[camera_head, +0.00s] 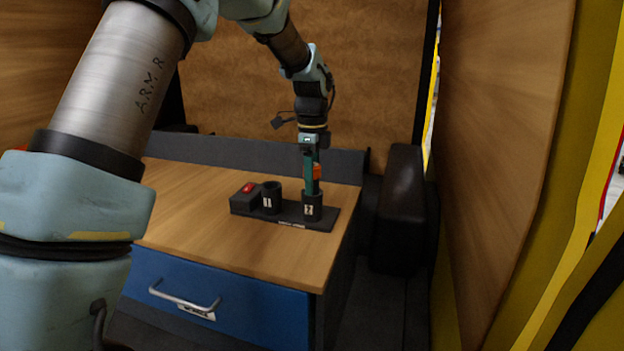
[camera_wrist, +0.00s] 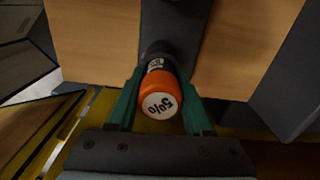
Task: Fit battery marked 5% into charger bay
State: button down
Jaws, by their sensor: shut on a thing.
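The battery (camera_wrist: 160,94) is an orange cylinder with a white end label reading 5%. It also shows in the head view (camera_head: 317,172) as a small orange patch. My gripper (camera_wrist: 160,100) has its green fingers on both sides of the battery and is shut on it; in the head view (camera_head: 313,178) the fingers point down. The charger (camera_head: 322,222) is a dark base on the wooden top with two round bays. The battery is upright at the right bay (camera_head: 312,205), marked 2. Its lower end is hidden, so I cannot tell how deep it sits.
The left bay (camera_head: 270,197), marked 1, stands beside a dark block with a red button (camera_head: 249,187). The wooden top (camera_head: 190,195) is clear in front and at left. A blue drawer (camera_head: 215,295) with a metal handle is below. A dark padded block (camera_head: 402,200) stands at right.

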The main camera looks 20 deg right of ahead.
jog(key=shift+f, duration=0.2)
jog(key=shift+c, duration=1.1)
grip_release()
notch_tip(320, 180, up, 11)
jog(key=shift+f+b, duration=0.1)
jog(key=shift+b, duration=1.15)
